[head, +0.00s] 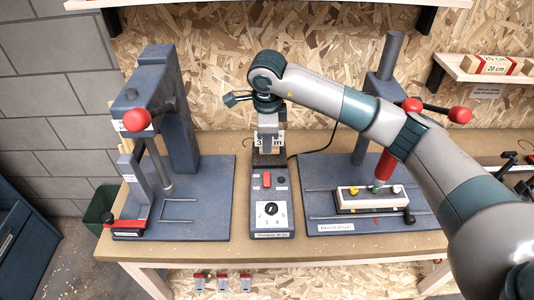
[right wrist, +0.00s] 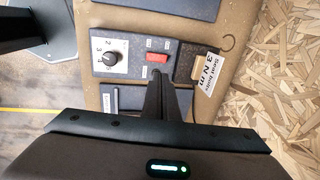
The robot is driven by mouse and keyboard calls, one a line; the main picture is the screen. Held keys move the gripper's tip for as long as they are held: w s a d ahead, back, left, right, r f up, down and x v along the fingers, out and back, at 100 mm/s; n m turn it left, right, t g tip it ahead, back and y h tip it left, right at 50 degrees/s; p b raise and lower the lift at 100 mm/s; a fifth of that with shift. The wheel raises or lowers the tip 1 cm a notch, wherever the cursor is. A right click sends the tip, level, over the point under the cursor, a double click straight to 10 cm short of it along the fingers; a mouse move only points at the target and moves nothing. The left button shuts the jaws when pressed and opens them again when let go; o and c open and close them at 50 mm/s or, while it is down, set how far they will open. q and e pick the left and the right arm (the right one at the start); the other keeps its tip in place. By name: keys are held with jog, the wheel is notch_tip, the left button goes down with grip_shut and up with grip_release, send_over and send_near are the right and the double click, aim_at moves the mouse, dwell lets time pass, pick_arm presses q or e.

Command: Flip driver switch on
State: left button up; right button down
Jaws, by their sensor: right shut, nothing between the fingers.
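The driver control box (head: 271,222) stands in the middle of the bench, a grey box with a numbered dial. Its red rocker switch (head: 266,180) is on the upper part of the panel. In the right wrist view the red switch (right wrist: 157,57) sits beside the black dial knob (right wrist: 110,58). My right gripper (head: 268,151) points down at the box's far end, just behind the switch. In the right wrist view its closed fingers (right wrist: 157,72) end close to the switch; I cannot tell whether they touch it. The left gripper is not in view.
A grey press with a red knob (head: 137,120) stands to the left. To the right is another stand with a red-tipped lever (head: 460,115) and a block of coloured pegs (head: 370,199). A label reading 3 Nm (right wrist: 206,73) is behind the box. My right arm spans above the right stand.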

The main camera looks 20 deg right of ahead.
aim_at(267, 176)
jog(key=f+b, duration=0.1)
jog(key=f, duration=0.3)
jog(key=w+f+b, duration=0.1)
jog(key=f, duration=0.4)
jog(key=w+f+b, duration=0.1)
jog(key=f+b, duration=0.1)
jog(key=f, duration=0.2)
jog(key=shift+d+f, duration=0.15)
jog(key=shift+d, duration=0.15)
